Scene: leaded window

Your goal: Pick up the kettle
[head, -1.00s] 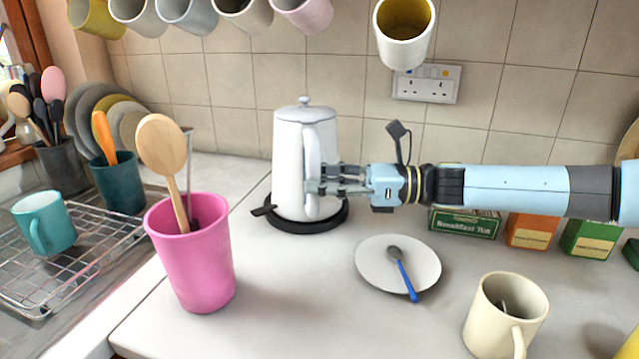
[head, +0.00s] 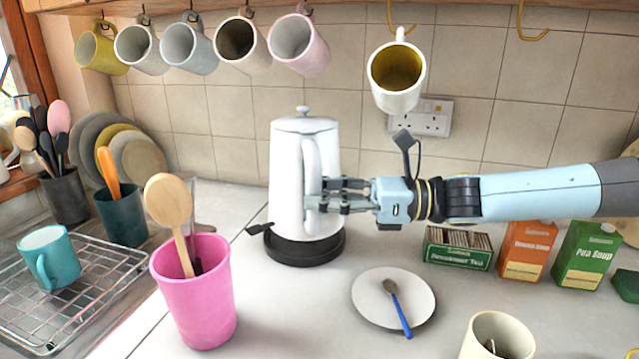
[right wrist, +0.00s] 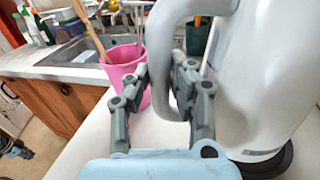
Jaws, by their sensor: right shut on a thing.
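My right gripper (head: 332,194) reaches in from the right and is shut on the handle. In the right wrist view, the gripper's two fingers (right wrist: 160,90) lie on either side of the kettle handle (right wrist: 170,50), and the kettle body (right wrist: 265,80) fills the right side.
A pink tumbler (head: 195,300) with a wooden spoon stands left of the kettle. A plate (head: 365,308) with a blue-handled spoon and a cream mug (head: 497,340) are in front. Tea and soup boxes (head: 527,250) stand right, under my arm. Mugs hang above, one yellow-lined (head: 392,95).

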